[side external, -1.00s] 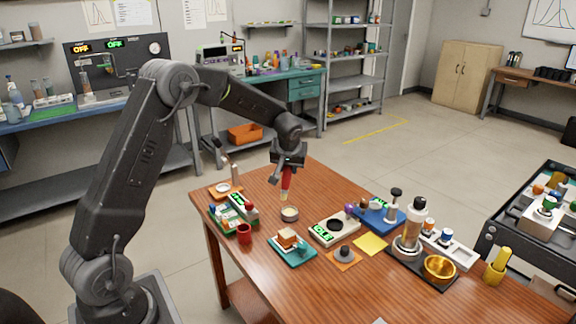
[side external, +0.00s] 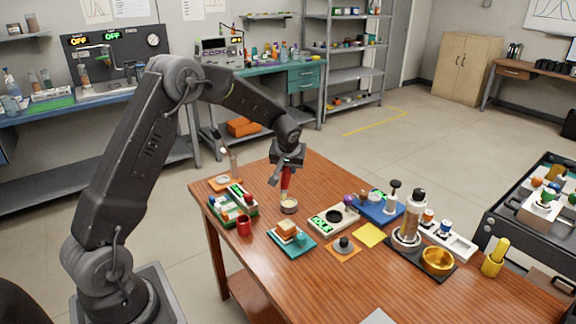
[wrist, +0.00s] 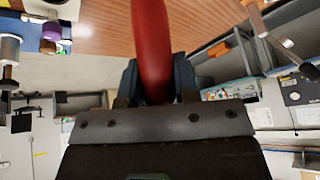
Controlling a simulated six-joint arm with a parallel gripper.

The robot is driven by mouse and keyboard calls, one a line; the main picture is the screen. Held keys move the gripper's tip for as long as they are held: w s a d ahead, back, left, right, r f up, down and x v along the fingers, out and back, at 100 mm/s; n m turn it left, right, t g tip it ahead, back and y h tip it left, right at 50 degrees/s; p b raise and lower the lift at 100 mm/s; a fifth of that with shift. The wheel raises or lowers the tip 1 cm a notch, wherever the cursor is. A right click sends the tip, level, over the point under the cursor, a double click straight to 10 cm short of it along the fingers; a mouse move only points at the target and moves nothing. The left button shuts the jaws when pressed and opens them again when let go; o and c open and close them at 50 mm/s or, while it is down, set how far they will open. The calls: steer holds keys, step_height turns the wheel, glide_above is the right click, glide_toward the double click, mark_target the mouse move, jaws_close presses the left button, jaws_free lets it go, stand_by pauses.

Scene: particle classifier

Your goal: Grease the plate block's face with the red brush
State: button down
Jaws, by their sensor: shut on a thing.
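My gripper (side external: 286,167) is shut on the red brush (side external: 285,182) and holds it upright, pointing down. The brush's red handle (wrist: 152,45) fills the middle of the wrist view between the fingers. Its lower end is at the small round tin (side external: 289,206) of pale contents; I cannot tell whether the bristles touch the contents. A tan block (side external: 287,228) sits on a teal plate (side external: 291,241) in front of the tin. I cannot tell for sure that this is the plate block.
A red cup (side external: 243,225) and a green tray of bottles (side external: 230,206) stand to the left. A white scale (side external: 333,218), a yellow sheet (side external: 369,235) and a black stand with a gold bowl (side external: 438,261) lie to the right.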

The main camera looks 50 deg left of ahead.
steer(key=shift+f, duration=3)
steer(key=shift+d+f, duration=0.65)
steer(key=shift+d, duration=2.45)
steer(key=shift+a, duration=3.15)
steer(key=shift+r, duration=4.05)
steer(key=shift+d, duration=0.1)
